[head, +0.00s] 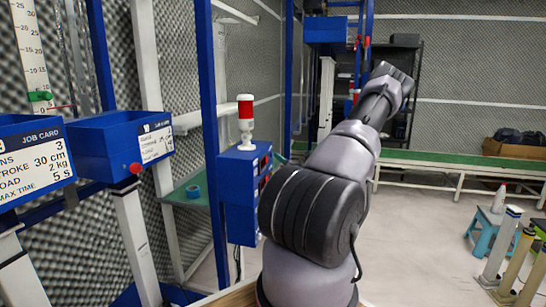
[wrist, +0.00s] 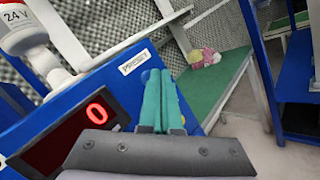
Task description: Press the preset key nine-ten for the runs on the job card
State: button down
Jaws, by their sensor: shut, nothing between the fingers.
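In the wrist view my gripper (wrist: 161,76) is shut and empty, its two green fingers together beside the edge of a blue box (wrist: 108,82). The box has a red digital display (wrist: 75,130) reading 0 and a small white label (wrist: 134,62). My gripper cannot be made out there.
A blue control box (head: 245,185) with a red and white lamp (head: 245,118) stands left of my arm in the head view. A second blue bin (head: 100,145) carries a blurred card. Blue posts (head: 209,120) stand nearby. A green shelf (wrist: 220,85) lies beyond my fingers.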

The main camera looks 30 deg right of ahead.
jog(key=shift+w+a, duration=0.2)
dwell(0.6)
jog(key=shift+s+d, duration=0.55)
jog(key=shift+s, duration=0.15)
jog(key=shift+s+d, duration=1.65)
jog(key=shift+s, duration=0.25)
